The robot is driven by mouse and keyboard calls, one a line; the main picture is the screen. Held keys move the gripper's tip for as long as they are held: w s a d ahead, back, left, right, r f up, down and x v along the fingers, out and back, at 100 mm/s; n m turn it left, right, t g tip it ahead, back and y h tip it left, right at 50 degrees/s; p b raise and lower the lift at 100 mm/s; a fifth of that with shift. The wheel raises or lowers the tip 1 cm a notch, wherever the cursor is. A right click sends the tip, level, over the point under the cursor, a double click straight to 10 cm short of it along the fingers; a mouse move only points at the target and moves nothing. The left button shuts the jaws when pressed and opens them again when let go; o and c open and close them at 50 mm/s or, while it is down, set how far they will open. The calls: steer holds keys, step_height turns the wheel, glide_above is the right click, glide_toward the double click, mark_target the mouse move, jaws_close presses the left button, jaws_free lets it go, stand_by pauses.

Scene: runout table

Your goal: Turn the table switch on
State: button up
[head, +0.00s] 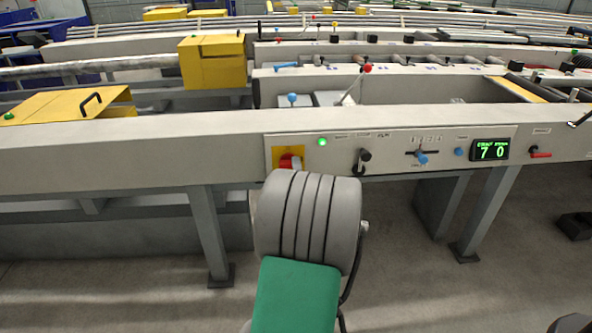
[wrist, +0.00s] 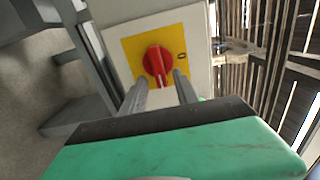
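The table switch is a red rotary knob (wrist: 158,60) on a yellow plate (wrist: 133,51), with a "0" mark at the plate's right side in the wrist view. In the head view the red knob (head: 287,161) shows on the front beam, its lower part hidden by my arm. My gripper (wrist: 160,82) is open, one finger on each side of the knob's lower end. I cannot tell whether the fingers touch it. In the head view my arm hides the fingers.
Right of the switch, the panel (head: 395,146) has a lit green lamp (head: 322,141), a black lever (head: 364,157), a blue slider (head: 421,157) and a display (head: 490,150) reading "7 0". A red-handled lever (head: 540,154) sits farther right. Yellow covers (head: 212,62) stand behind at left.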

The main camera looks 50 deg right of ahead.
steer(key=v, duration=0.7)
